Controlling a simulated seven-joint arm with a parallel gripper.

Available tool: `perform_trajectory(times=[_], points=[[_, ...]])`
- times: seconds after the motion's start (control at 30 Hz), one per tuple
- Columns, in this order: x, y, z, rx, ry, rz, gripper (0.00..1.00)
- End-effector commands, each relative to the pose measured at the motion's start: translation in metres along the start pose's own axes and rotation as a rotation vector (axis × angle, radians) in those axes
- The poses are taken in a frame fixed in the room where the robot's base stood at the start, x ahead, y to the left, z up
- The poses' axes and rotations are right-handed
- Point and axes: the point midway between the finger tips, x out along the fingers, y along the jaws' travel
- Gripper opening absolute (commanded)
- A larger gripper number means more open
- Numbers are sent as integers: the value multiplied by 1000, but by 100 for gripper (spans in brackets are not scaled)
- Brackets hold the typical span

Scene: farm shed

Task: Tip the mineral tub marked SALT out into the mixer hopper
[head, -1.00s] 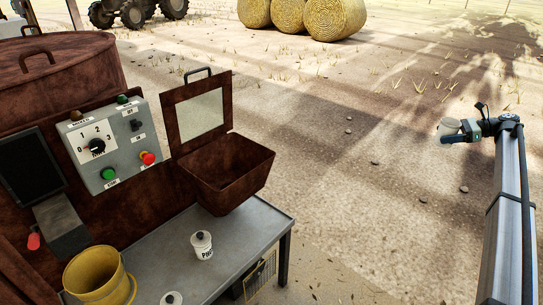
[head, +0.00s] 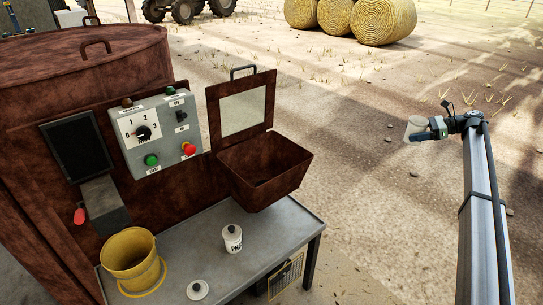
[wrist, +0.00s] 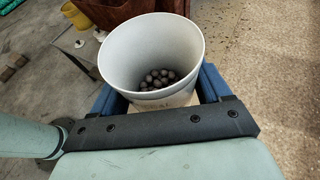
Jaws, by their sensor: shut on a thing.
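My gripper (head: 427,134) is shut on a white tub (head: 415,126), held upright in the air well right of the mixer hopper. In the wrist view the tub (wrist: 120,62) stands between the blue jaws, open at the top, with grey round pellets (wrist: 157,79) at its bottom. Its label is mostly hidden, so I cannot read SALT on it. The hopper (head: 255,187) is a rusty brown bin on the mixer's side, its lid (head: 268,107) raised. A white lidded pot (head: 232,239) with dark lettering stands on the table below the hopper.
The metal table (head: 190,243) also holds a yellow bucket (head: 131,262) and a loose white lid (head: 197,290). A grey control box (head: 156,132) with a dial and buttons is on the mixer (head: 60,80). Open ground lies between the hopper and my gripper.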

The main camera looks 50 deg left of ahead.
Motion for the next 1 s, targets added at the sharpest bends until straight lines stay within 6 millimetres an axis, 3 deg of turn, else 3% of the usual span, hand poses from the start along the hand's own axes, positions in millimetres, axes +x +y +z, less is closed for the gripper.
perform_trajectory(times=[0.1, 0.47, 1.0], points=[[38, -6, 14, -13, -2, 30, 29], [147, -12, 51, -48, -5, 113, 29], [310, 2, 107, -101, -9, 244, 29]])
